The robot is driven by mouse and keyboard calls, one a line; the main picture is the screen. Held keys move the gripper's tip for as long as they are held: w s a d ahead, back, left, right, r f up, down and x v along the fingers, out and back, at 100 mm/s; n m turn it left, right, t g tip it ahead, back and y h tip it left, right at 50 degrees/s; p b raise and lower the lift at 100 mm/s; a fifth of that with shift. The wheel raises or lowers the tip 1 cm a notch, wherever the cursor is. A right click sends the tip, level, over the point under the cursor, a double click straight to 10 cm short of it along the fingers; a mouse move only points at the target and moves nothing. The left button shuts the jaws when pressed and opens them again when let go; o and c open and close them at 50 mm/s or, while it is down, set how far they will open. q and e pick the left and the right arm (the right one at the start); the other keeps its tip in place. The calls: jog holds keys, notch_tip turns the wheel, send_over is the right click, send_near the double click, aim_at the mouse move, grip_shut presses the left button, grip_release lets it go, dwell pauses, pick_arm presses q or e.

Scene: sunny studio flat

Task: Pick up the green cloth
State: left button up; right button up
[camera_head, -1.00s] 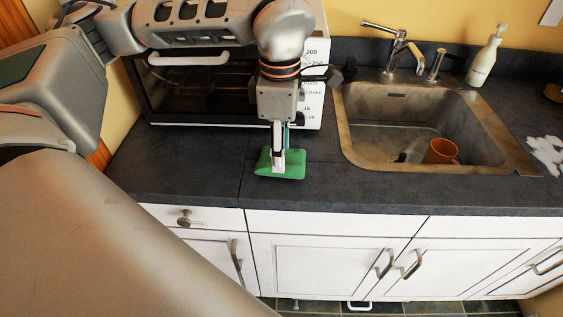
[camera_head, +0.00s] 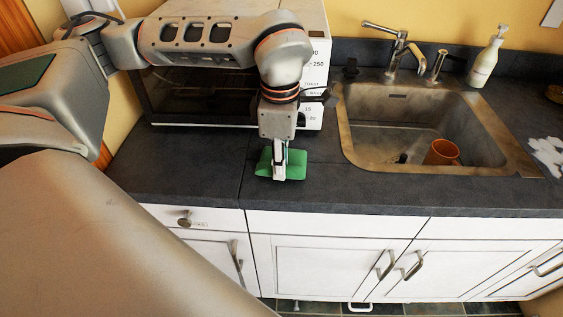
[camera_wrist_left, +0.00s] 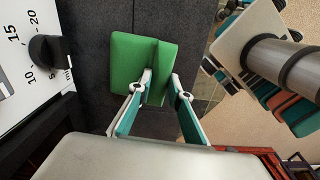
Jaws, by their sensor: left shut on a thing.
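The green cloth (camera_head: 294,165) is a small folded pad on the dark counter (camera_head: 190,174), in front of the toaster oven and left of the sink. My left gripper (camera_head: 279,176) points down at it and is shut on it. In the left wrist view the cloth (camera_wrist_left: 139,62) shows a raised fold pinched between the two fingertips (camera_wrist_left: 165,86). The cloth seems to be at or close to counter level; I cannot tell whether it touches the counter. My right gripper is not in view.
The toaster oven (camera_head: 195,95) stands just behind the cloth. The sink (camera_head: 375,153) with an orange mug (camera_head: 441,152) is to the right, with a faucet (camera_head: 397,45) and a soap bottle (camera_head: 486,57) behind. The counter left of the cloth is clear.

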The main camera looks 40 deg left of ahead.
pick_arm(q)
notch_tip(320, 180, up, 20)
jog(key=p, duration=0.2)
dwell(0.4)
dwell(0.7)
